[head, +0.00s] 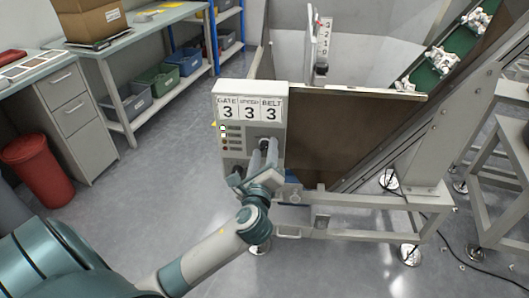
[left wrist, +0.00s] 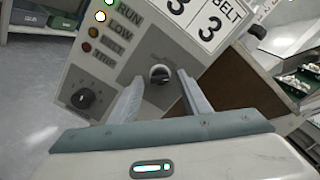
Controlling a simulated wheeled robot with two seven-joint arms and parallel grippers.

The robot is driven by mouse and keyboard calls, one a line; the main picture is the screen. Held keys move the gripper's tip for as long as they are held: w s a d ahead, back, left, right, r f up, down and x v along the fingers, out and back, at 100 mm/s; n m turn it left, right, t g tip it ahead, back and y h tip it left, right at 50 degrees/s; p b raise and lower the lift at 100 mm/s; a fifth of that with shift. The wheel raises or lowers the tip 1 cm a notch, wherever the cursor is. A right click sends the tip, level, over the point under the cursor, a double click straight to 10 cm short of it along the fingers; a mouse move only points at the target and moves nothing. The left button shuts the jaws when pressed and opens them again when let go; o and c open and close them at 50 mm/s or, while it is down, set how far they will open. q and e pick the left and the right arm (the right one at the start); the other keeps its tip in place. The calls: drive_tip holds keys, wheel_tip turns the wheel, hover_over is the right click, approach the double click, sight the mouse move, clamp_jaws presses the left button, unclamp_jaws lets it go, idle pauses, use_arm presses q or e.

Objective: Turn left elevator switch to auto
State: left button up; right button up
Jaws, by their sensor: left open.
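The elevator control box (head: 249,108) stands at the middle of the head view, with panels reading GATE 3, SPEED 3 and BELT 3. In the left wrist view its face shows a dark round switch (left wrist: 160,74) in the middle and a black knob (left wrist: 82,98) at lower left. My left gripper (head: 264,146) is in front of the box face in the head view. In the left wrist view its open fingers (left wrist: 159,88) lie either side of the round switch. I cannot tell whether they touch it. The switch's setting is not readable. My right gripper is not in view.
Indicator lamps (left wrist: 100,16) marked RUN, LOW and others sit on the box; the top ones are lit. A brown hopper panel (head: 340,135) and grey frame stand right of the box. A workbench (head: 125,42) and red bin (head: 35,170) are at left. The floor between is clear.

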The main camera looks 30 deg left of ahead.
use_arm(q)
drive_tip(key=shift+c, duration=0.5)
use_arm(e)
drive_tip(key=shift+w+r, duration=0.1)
use_arm(q)
drive_tip(key=c, duration=0.9)
drive_tip(key=shift+c, duration=0.2)
